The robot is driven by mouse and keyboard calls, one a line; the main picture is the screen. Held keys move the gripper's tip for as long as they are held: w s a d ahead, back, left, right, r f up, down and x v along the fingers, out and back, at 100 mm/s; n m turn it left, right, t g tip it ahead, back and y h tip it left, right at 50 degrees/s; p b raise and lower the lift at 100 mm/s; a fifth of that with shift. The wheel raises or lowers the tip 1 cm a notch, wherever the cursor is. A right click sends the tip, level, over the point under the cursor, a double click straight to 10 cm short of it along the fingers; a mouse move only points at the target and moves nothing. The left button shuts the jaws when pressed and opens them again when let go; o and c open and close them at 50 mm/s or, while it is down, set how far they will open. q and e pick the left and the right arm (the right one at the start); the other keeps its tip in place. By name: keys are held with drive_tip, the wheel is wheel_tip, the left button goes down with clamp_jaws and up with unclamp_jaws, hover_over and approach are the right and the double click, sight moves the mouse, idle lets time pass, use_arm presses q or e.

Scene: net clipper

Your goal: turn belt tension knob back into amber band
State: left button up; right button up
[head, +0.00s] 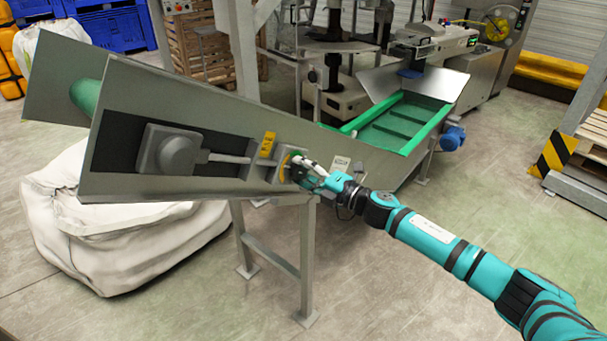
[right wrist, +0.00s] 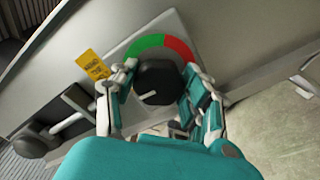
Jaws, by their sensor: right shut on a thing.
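The black belt tension knob (right wrist: 158,78) sits on a plate on the conveyor's side. Its white pointer mark lies toward the lower left of its face in the right wrist view. A dial arc behind it shows a green band (right wrist: 146,48) and a red band (right wrist: 180,50) there. The amber band (head: 284,168) shows at the dial's left edge in the head view; the wrist view does not clearly show it. My right gripper (head: 302,171) is shut on the knob, with fingers on both sides of it in the wrist view. My left gripper is not in view.
A yellow label (right wrist: 92,65) is beside the dial plate. A tensioner rod (head: 230,158) runs left from it along the conveyor side (head: 115,185). A white bulk bag (head: 110,235) sits below at left. The floor at front centre is clear.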

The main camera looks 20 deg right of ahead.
drive_tip(key=shift+n, duration=1.2)
drive_tip(key=shift+f, duration=0.1)
drive_tip(key=o, duration=1.2)
drive_tip(key=shift+c, duration=0.2)
drive_tip(key=v, duration=1.2)
